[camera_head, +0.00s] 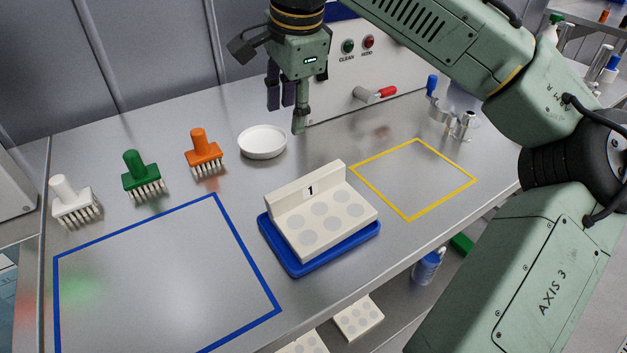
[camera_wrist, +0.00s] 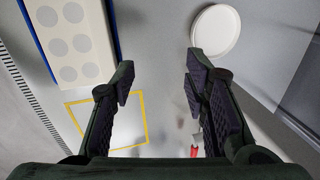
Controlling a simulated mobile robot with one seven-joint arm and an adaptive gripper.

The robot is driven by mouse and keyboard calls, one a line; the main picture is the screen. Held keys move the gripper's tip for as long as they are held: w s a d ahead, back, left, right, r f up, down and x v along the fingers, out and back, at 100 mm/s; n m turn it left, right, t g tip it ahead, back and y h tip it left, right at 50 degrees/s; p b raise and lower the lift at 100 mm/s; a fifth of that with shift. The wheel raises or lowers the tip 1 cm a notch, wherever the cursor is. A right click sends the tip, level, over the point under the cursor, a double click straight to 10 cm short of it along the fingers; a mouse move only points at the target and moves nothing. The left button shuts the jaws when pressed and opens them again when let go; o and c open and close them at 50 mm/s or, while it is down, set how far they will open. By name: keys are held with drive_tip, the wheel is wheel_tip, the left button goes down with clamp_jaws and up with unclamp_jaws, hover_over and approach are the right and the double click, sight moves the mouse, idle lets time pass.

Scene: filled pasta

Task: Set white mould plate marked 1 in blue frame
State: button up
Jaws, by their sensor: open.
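The white mould plate marked 1 (camera_head: 322,224) has round recesses and an upright back wall with the number. It sits in a blue tray (camera_head: 301,269) on the steel table, between the two outlined areas. The blue frame (camera_head: 248,266) is an outline on the table at the left, with nothing standing in it. My gripper (camera_head: 287,112) is open and empty, above the table behind the plate and near the white dish. In the wrist view my open fingers (camera_wrist: 158,90) show, with the plate (camera_wrist: 70,42) at upper left, outside them.
A white round dish (camera_head: 262,142) stands behind the plate. Orange (camera_head: 204,152), green (camera_head: 142,176) and white (camera_head: 75,201) brush-like tools stand along the back left. A yellow outline (camera_head: 414,180) lies empty at right. A machine panel (camera_head: 375,70) with buttons is behind my gripper.

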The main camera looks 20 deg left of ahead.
drive_tip(key=w+a+r+t+y, duration=0.4)
drive_tip(key=w+a+r+t, duration=0.15)
drive_tip(key=w+a, duration=0.2)
drive_tip(key=w+a+r+n+t+y, duration=0.2)
drive_tip(key=a+r+y, duration=0.15)
drive_tip(key=r, duration=0.55)
drive_tip(key=w+a+r+n+t+y, duration=0.2)
drive_tip(key=a+r+y, duration=0.15)
drive_tip(key=r, duration=0.45)
drive_tip(key=s+a+r+n+g+y, duration=0.2)
drive_tip(key=s+r+n+g+y, duration=0.1)
drive_tip(key=s+r+n+y, duration=0.45)
drive_tip(key=s+r+n+g+y, duration=0.2)
drive_tip(key=s+n+g, duration=0.75)
drive_tip(key=n, duration=0.25)
drive_tip(key=s+f+n+g+h, duration=0.5)
drive_tip(key=s+f+n+g, duration=0.1)
drive_tip(key=s+n+g, duration=0.15)
drive_tip(key=n+t+h, duration=0.6)
drive_tip(key=t+h, duration=0.3)
drive_tip(key=h, duration=0.9)
hover_over(308, 178)
wheel_tip(308, 178, down, 27)
drive_tip(key=shift+g+y, duration=0.25)
wheel_tip(308, 178, down, 5)
drive_tip(key=shift+d+r+p, duration=0.1)
drive_tip(key=shift+r+p, duration=0.1)
drive_tip(key=shift+p, duration=0.4)
drive_tip(key=shift+f+p, duration=1)
drive_tip(key=shift+f, duration=1.85)
